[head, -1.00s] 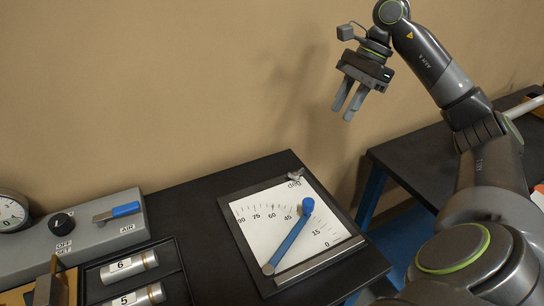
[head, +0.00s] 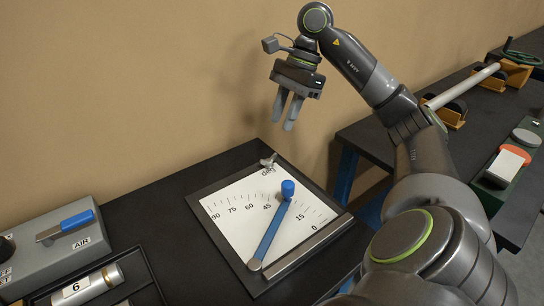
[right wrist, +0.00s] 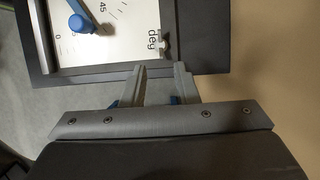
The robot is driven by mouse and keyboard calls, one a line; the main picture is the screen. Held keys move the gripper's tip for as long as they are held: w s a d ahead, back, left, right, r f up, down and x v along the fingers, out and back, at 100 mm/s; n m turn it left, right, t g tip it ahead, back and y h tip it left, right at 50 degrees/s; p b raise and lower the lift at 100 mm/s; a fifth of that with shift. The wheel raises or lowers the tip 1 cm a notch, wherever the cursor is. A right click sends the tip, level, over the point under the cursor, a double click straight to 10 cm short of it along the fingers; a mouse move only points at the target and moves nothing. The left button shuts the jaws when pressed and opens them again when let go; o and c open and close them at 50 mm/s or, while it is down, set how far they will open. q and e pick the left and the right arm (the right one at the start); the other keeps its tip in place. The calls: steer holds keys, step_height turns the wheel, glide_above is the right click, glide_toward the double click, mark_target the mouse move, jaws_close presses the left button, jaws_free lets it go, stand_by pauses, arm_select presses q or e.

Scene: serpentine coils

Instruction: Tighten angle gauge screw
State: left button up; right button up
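The angle gauge is a white plate (head: 236,220) in a dark frame, with a degree scale and a blue pointer arm (head: 270,235) with a blue knob (head: 288,188). The arm lies between the 45 and 15 marks. A small grey wing screw (head: 268,161) sits at the gauge's back corner by "deg"; it also shows in the right wrist view (right wrist: 164,44). My right gripper (head: 283,122) is open and empty, fingers down, above and behind the screw. In the right wrist view its fingertips (right wrist: 160,70) point toward the screw, apart from it. My left gripper is out of view.
A grey control box (head: 50,245) with a blue-handled AIR lever and a tray with a cylinder marked 6 (head: 88,286) stand at left. A second dark table (head: 395,145) at right holds a rod on stands (head: 465,84) and a green tray. A wall is close behind.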

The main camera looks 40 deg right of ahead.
mark_target(270, 155)
steer(key=b+x, duration=0.4)
steer(key=x, duration=0.3)
steer(key=shift+a+f+b, duration=0.1)
steer(key=shift+f+b, duration=0.1)
steer(key=shift+b, duration=0.15)
steer(key=shift+a+f+b, duration=0.2)
steer(key=shift+f+b, duration=0.1)
steer(key=shift+f, duration=0.2)
jaws_close()
